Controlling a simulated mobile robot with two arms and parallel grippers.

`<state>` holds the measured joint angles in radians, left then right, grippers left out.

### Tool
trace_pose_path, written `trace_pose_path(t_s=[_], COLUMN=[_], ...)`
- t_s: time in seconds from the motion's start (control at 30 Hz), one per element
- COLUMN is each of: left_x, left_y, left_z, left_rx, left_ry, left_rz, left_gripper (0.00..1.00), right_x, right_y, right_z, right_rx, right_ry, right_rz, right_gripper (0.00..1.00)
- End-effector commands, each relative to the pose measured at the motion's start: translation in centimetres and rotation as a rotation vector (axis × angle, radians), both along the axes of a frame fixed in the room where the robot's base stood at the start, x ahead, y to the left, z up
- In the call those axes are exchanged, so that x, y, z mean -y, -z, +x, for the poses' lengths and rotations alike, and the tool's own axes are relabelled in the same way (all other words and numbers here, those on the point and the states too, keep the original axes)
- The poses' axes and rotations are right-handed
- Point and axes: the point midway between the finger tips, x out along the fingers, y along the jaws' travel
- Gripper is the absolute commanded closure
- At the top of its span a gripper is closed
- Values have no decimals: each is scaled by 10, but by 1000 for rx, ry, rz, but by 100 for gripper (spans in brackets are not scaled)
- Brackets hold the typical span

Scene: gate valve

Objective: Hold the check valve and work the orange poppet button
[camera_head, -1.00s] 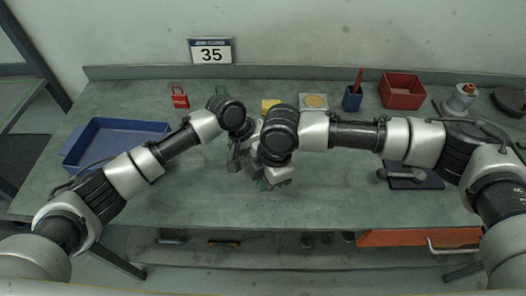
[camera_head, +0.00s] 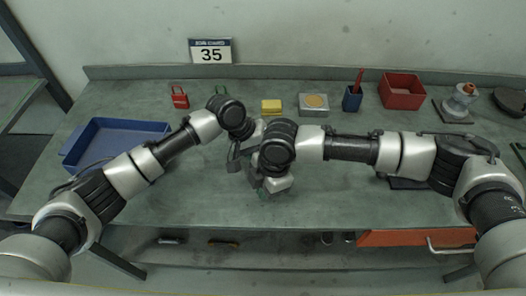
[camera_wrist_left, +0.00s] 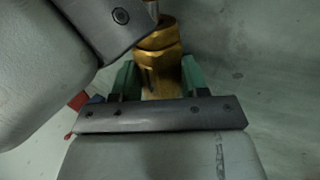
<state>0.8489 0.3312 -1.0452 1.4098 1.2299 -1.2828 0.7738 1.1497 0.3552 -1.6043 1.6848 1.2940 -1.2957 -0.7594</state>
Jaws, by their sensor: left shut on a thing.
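The check valve (camera_wrist_left: 160,60) is a brass-gold body in the left wrist view. My left gripper (camera_wrist_left: 158,80) is shut on it, with a green-padded finger on each side. In the head view the valve cannot be made out behind my wrists. My right gripper (camera_head: 264,193) points down over the middle of the bench, close beside the left hand. A grey hand part, apparently the right one's, reaches the valve's top end in the left wrist view; whether it touches is unclear. The right fingers' opening is hidden. I cannot make out the orange poppet button.
A blue tray (camera_head: 115,122) lies at the left. Along the back stand a red padlock (camera_head: 180,101), a yellow block (camera_head: 271,106), a grey box (camera_head: 313,112), a blue cup (camera_head: 352,104) and a red bin (camera_head: 402,104). The bench front (camera_head: 170,205) is clear.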

Motion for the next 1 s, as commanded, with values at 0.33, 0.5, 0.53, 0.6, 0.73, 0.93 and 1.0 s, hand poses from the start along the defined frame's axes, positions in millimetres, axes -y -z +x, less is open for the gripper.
trace_pose_path(t_s=[0.33, 0.5, 0.53, 0.6, 0.73, 0.93, 1.0], left_x=[0, 0, 0, 0, 0, 0, 1], left_y=[-1, -1, -1, -1, -1, -1, -1], left_z=[0, 0, 0, 0, 0, 0, 0], left_rx=[1, 1, 1, 1, 1, 1, 1], left_ry=[0, 0, 0, 0, 0, 0, 0], left_rz=[-2, -2, -2, -2, -2, -2, -2], left_gripper=[84, 84, 84, 84, 84, 84, 84], right_x=[0, 0, 0, 0, 0, 0, 0], right_y=[2, 2, 2, 2, 2, 2, 2], right_z=[0, 2, 2, 3, 5, 9, 10], right_rx=[1, 1, 1, 1, 0, 1, 1], right_ry=[0, 1, 1, 1, 1, 1, 1], right_rz=[0, 0, 0, 0, 0, 0, 0], right_gripper=[100, 100, 100, 100, 100, 100, 100])
